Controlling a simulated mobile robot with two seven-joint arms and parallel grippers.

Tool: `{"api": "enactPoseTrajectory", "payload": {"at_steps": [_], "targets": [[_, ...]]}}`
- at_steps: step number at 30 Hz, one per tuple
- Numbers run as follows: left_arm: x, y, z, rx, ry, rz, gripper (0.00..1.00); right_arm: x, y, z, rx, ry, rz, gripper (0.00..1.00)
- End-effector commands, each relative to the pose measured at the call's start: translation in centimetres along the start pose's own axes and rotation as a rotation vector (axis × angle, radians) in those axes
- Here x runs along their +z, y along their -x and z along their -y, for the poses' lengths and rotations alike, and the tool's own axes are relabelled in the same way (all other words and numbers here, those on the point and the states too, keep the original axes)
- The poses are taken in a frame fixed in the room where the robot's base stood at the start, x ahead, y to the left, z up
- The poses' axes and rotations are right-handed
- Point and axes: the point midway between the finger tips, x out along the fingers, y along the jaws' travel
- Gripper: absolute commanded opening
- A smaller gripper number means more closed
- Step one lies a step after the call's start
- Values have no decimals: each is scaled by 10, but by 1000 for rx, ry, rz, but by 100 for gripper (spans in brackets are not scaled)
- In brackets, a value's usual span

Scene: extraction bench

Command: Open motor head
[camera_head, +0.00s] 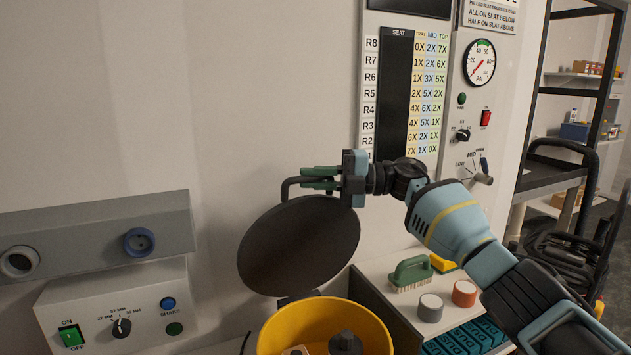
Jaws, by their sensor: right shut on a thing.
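The motor head appears to be the large dark round lid (300,246), tilted up steeply behind an open yellow drum (280,328) at the bottom centre. A dark bar handle (288,186) sticks out from the lid's upper edge. My right gripper (322,179) comes in from the right and is shut on this handle, with its green fingers around the bar. Inside the drum a dark knob-like part (345,342) and a pale piece show. The drum's lower part is cut off by the frame. My left gripper is not in view.
A control box (120,315) with a green switch, dial and buttons stands at lower left, under a grey rail (80,240). Right of the drum are a green brush (411,272), a grey-topped jar (430,308), an orange jar (464,293) and a teal rack (465,340).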

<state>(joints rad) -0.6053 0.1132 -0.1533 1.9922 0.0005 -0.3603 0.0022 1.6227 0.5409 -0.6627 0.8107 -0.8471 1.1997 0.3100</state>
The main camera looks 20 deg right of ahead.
Motion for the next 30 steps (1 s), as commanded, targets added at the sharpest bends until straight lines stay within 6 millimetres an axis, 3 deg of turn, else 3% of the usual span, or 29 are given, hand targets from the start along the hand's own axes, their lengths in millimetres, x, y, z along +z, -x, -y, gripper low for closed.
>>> {"api": "enactPoseTrajectory", "payload": {"at_steps": [8,9,14,23,30], "targets": [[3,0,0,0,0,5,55,0,-1,2,-2,-1,0,0],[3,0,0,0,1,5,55,0,-1,2,-2,-1,0,16],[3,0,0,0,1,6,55,0,0,2,-2,-1,0,36],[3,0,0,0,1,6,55,0,1,1,-1,0,1,36],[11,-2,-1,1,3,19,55,1,30,4,-3,-2,3,36]]}}
